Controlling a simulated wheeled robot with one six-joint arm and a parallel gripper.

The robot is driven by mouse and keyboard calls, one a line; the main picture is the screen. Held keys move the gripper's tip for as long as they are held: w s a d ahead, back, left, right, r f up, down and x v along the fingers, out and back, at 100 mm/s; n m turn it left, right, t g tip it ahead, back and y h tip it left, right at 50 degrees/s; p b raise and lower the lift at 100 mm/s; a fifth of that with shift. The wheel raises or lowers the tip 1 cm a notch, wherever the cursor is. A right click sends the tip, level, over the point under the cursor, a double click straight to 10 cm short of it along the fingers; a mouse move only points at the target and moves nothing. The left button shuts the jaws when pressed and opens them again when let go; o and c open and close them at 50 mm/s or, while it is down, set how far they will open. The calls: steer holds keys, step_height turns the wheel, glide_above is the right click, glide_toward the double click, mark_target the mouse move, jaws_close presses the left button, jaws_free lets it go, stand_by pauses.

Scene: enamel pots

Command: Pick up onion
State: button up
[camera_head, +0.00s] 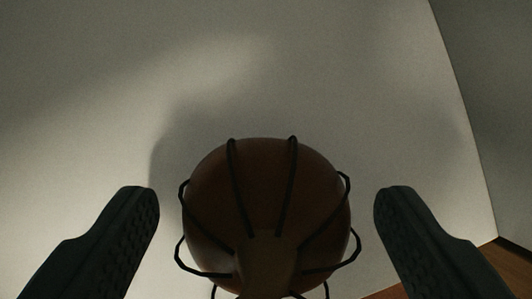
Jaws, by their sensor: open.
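A round brown onion (265,185) is at the bottom centre of the view, with thin dark wire-like strands looping over its top and out past its sides. My gripper (267,200) is open, with one dark ridged finger to the left of the onion and one to the right. A visible gap separates each finger from the onion, and neither touches it. The lower part of the onion is cut off by the bottom of the frame. I cannot tell what the strands belong to.
A plain pale surface (330,70) fills most of the view beyond the onion, with soft shadows on it. Its edge runs down the right side, beside a darker grey area (490,90). A brown wood-like patch (515,255) shows at the lower right.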

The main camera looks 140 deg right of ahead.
steer(key=shift+w+f, duration=0.1)
steer(key=shift+f, duration=0.1)
steer(key=c, duration=1.1)
steer(key=shift+r, duration=0.1)
